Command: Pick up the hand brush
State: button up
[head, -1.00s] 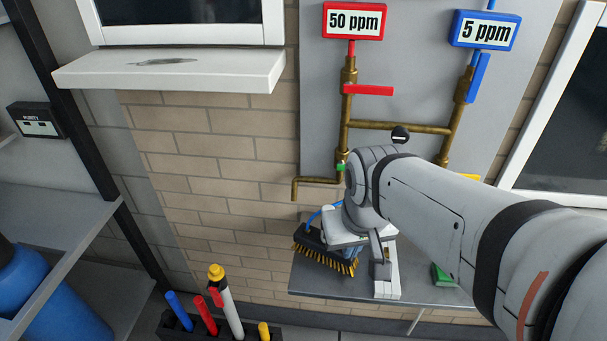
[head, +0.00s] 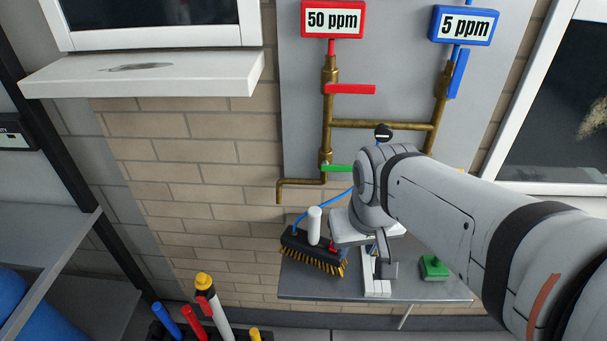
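A wide black brush (head: 304,249) with yellow bristles lies at the left of the grey bench in the head view. A white upright cylinder and a blue hose are at its top. I cannot tell for sure which of these is the hand brush. My gripper (head: 382,268) is over the middle of the bench, right of the black brush and left of the green block. My wrist hides most of it, so its opening and anything between the fingers cannot be made out.
The grey bench (head: 410,289) stands against the brick wall. Brass pipes (head: 328,112) with coloured valve handles are behind. A black holder with several coloured poles (head: 221,313) stands at lower left.

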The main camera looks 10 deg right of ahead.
aim_at(310, 244)
jog(key=z, duration=0.7)
jog(key=k, duration=1.3)
jog(key=u, duration=0.8)
jog(key=i, duration=1.05)
